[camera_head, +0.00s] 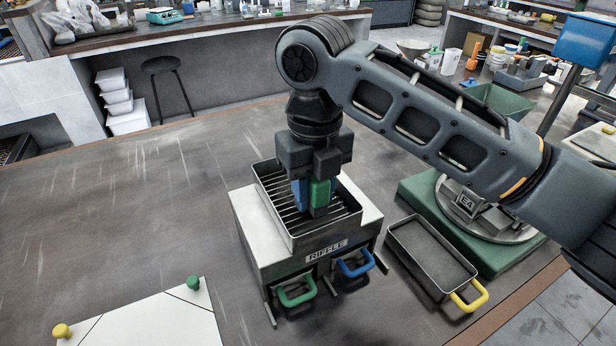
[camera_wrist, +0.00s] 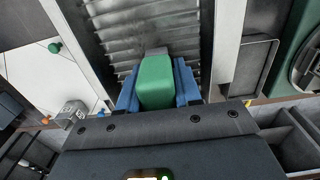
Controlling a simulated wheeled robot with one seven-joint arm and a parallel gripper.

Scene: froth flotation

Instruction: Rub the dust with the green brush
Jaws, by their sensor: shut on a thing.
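My gripper (camera_head: 310,198) points down over the open top of the riffle box and is shut on the green brush (camera_head: 320,191). In the wrist view the brush (camera_wrist: 156,80) is a green block between my two blue fingers, with a grey part showing just beyond it. The riffle box's metal hopper (camera_head: 278,218) has slanted slats inside, which also show in the wrist view (camera_wrist: 150,25). The brush's lower end is inside the hopper's rim; I cannot tell if it touches the slats. I cannot clearly make out the dust.
The riffle box's white body (camera_head: 258,262) has a green handle (camera_head: 297,293) and a blue handle (camera_head: 357,266). An empty metal pan (camera_head: 430,255) with a yellow handle lies to the right, beside a green-based device (camera_head: 425,190). A white board (camera_head: 150,325) with knobs lies front left. The left tabletop is clear.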

